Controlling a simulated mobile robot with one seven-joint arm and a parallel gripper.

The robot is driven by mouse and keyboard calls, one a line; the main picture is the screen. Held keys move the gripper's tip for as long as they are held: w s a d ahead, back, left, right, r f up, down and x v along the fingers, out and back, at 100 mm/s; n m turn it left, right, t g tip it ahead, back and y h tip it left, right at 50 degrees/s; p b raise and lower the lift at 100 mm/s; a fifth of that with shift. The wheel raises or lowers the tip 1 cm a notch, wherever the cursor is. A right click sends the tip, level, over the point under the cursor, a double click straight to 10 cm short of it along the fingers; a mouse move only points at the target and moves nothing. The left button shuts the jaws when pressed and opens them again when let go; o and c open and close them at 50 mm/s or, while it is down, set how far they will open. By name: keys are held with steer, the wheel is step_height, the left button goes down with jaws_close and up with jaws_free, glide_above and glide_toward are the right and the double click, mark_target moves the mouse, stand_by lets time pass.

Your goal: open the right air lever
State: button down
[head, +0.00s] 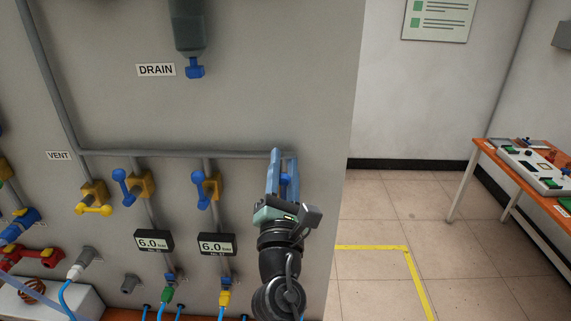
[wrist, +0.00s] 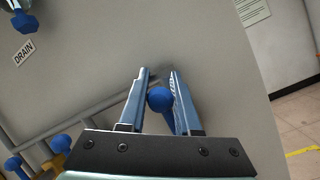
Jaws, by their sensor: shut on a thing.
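My gripper (head: 284,156) is at the right end of the pipe on the grey panel in the head view. In the wrist view, its two blue fingers (wrist: 161,72) are shut on the round blue knob of the right air lever (wrist: 159,98). The lever's stem runs down between the fingers.
Two similar blue levers on yellow valves, a middle one (head: 200,190) and a left one (head: 121,185), stand to the left. Gauges (head: 217,244) sit below them. A blue drain valve (head: 194,70) is above. Open floor (head: 375,215) lies right of the panel.

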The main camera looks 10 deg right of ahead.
steer(key=shift+a, duration=0.1)
steer(key=c, duration=0.6)
jaws_free()
steer(key=shift+s+f, duration=0.25)
steer(key=shift+s, duration=0.1)
steer(key=b+v, duration=0.2)
steer(key=v, duration=1)
steer(key=shift+s+a, duration=0.1)
